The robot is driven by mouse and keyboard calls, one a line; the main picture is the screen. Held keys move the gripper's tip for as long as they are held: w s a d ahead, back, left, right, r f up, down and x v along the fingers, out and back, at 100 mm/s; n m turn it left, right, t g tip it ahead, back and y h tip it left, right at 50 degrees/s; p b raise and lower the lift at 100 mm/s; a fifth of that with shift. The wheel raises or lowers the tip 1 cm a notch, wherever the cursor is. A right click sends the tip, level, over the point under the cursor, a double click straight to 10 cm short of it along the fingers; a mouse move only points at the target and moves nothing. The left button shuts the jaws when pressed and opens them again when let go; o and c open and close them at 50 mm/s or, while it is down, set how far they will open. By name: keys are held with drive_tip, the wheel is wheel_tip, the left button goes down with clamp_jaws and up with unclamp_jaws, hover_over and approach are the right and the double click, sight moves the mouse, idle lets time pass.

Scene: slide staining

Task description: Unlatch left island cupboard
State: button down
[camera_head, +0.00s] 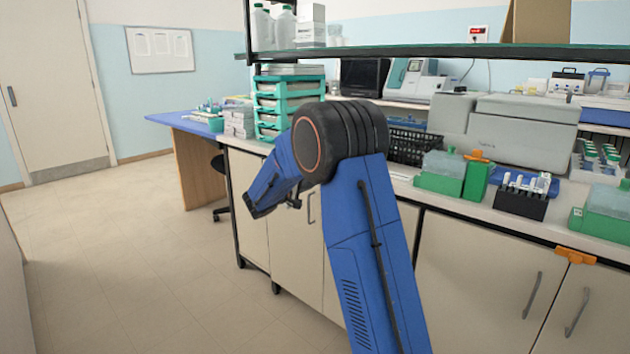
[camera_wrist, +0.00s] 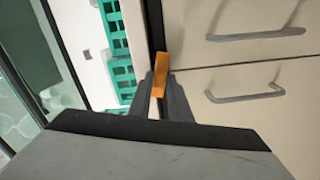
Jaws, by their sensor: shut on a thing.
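The orange latch (camera_wrist: 161,70) of the cupboard sits at the top of the seam between two cream doors, by the dark counter edge, in the wrist view. My gripper (camera_wrist: 168,88) is shut on this latch, with one grey finger on each side of it. Two grey handles, one (camera_wrist: 258,36) on one door and one (camera_wrist: 245,93) on the other, show beside it. In the head view, my blue arm covers the latch and the fingers. The left island cupboard (camera_head: 252,205) shows partly behind the arm, with one handle (camera_head: 311,207) visible.
Another orange latch (camera_head: 575,255) sits on the right-hand cupboard, above two handles. The worktop carries a green drawer rack (camera_head: 286,98), a black tube rack (camera_head: 524,198) and green boxes. A shelf (camera_head: 440,55) hangs over it. The floor (camera_head: 130,250) at left is clear.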

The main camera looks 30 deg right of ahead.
drive_tip(key=shift+f+n, duration=0.1)
drive_tip(key=shift+n, duration=1.4)
drive_tip(key=c, duration=1.8)
unclamp_jaws()
drive_tip(key=shift+a, duration=0.1)
drive_tip(key=shift+o, duration=0.2)
drive_tip(key=v, duration=1.7)
drive_tip(key=shift+a, duration=0.15)
drive_tip(key=shift+s, duration=0.1)
